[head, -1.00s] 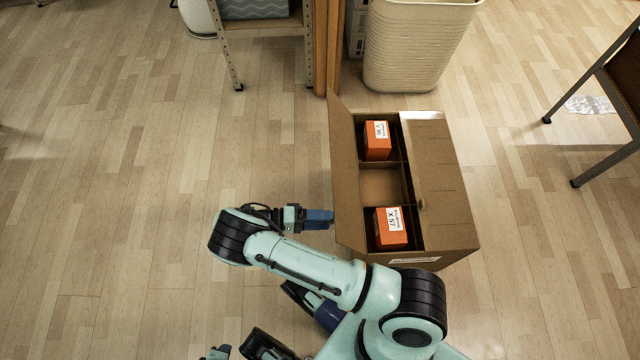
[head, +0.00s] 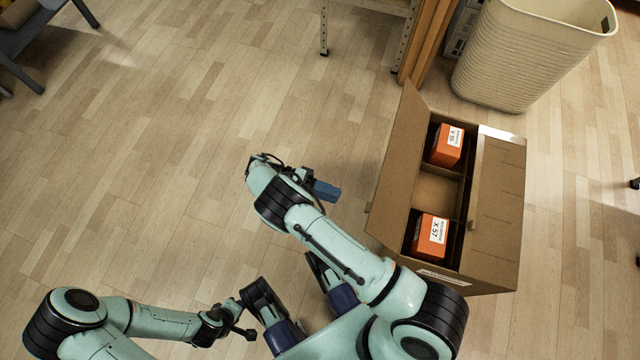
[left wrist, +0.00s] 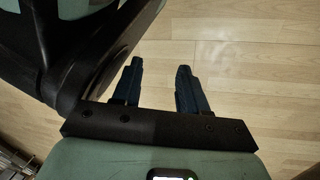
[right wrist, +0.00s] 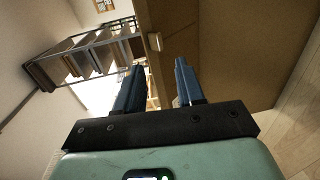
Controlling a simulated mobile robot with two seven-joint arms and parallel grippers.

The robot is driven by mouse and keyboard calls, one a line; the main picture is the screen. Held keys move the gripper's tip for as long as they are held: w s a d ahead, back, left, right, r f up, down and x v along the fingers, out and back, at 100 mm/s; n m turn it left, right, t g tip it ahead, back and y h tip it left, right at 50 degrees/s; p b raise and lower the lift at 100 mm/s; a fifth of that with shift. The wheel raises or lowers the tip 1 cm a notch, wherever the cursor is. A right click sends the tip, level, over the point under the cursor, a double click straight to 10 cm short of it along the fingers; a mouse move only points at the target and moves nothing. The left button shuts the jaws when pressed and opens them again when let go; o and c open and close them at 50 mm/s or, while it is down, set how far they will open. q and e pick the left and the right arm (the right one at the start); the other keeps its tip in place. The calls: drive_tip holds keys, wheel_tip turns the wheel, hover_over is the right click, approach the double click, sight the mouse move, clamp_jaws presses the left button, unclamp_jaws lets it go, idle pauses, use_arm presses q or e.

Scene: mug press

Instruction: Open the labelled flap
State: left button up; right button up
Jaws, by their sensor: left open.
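The cardboard box (head: 493,276) stands on the floor right of centre in the head view. Its left flap (head: 397,165) is raised and leans outward to the left. Its right flap (head: 497,205) lies flat over the box's right part. A white label (head: 442,277) is on the near side wall, and a white strip (head: 502,135) shows at the far end. My right gripper (head: 328,190) is open and empty, left of the raised flap and apart from it. Brown cardboard fills much of the right wrist view (right wrist: 225,45). My left gripper (left wrist: 160,78) is open and empty above bare floor.
Two orange boxes, one far (head: 447,146) and one near (head: 431,237), sit in the box's compartments, with an empty compartment between them. A cream bin (head: 525,55) and a wooden post (head: 428,40) stand behind.

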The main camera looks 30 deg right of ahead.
use_arm(q)
drive_tip(key=shift+s+a+f+g, duration=0.15)
drive_tip(key=shift+s+f+g, duration=0.15)
drive_tip(key=shift+s+f, duration=0.4)
use_arm(e)
drive_tip(key=shift+v, duration=1.35)
use_arm(q)
drive_tip(key=shift+s+r, duration=0.1)
drive_tip(key=shift+r, duration=0.1)
use_arm(e)
drive_tip(key=shift+s+r, duration=0.1)
